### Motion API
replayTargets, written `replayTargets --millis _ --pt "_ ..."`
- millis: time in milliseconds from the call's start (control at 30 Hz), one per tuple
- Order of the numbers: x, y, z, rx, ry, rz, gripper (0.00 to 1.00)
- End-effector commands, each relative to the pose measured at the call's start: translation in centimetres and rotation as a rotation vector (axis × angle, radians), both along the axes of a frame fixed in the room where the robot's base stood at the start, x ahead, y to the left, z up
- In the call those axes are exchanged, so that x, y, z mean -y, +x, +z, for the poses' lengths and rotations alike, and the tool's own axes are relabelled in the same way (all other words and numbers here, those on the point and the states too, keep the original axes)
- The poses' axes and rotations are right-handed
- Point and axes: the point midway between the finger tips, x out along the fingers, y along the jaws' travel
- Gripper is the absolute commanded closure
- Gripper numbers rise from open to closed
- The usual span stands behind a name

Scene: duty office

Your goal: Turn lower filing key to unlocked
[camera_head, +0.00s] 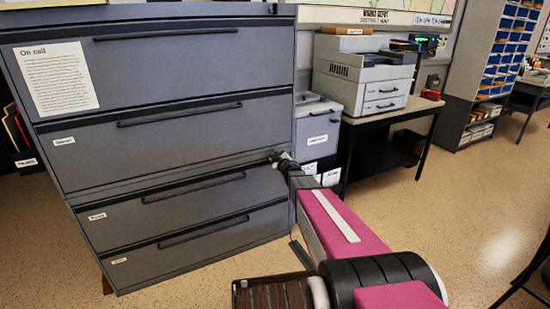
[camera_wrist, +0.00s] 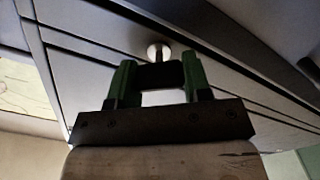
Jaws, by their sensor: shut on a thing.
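The lower grey filing cabinet (camera_head: 190,215) has two drawers with long dark handles and stands under a matching upper cabinet. My gripper (camera_head: 278,157) is at its upper right front corner in the head view. In the wrist view, my gripper (camera_wrist: 158,75) has its two green fingers shut on a dark piece, which appears to be the lower filing key (camera_wrist: 163,75). A round silver lock face (camera_wrist: 158,49) sits on the cabinet front just beyond the fingertips.
The upper cabinet (camera_head: 200,66) carries an "On call" sheet (camera_head: 56,78). A small grey cabinet (camera_head: 318,130) and a printer (camera_head: 365,75) on a table stand just right of my gripper. Open floor (camera_head: 470,215) lies to the right.

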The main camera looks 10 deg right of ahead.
Motion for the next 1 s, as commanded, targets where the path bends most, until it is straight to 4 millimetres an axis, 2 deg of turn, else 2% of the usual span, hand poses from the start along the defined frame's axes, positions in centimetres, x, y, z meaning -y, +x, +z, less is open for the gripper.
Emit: replayTargets --millis 600,1000 --pt "-0.18 -0.09 -0.24 0.179 -0.551 0.0 0.79" --pt "-0.21 -0.11 -0.38 0.261 -0.805 0.001 0.79"
